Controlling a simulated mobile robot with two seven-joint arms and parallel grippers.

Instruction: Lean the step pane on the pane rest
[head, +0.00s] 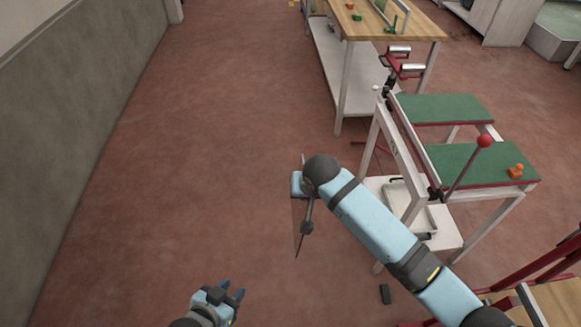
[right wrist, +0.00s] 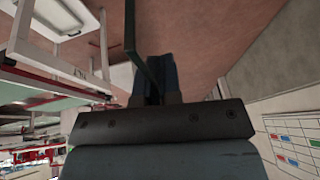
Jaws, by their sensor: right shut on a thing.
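The step pane (head: 298,230) shows in the head view as a thin, see-through sheet with dark edges, nearly edge-on and hanging upright. My right gripper (head: 298,185) is shut on it, above the floor left of the green-topped machine; the arm hides part of the grip. In the right wrist view a dark strip of the pane (right wrist: 131,35) runs between the fingers (right wrist: 154,75). My left gripper (head: 231,289) is open and empty at the bottom of the head view. I cannot tell for certain which item is the pane rest.
The green-topped machine (head: 465,165) with a red-knobbed lever (head: 484,141) stands at right. A wooden-topped bench (head: 420,24) with small green and red items stands behind it. Red framing (head: 545,268) is at lower right. A grey wall (head: 90,90) bounds the left; floor between is clear.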

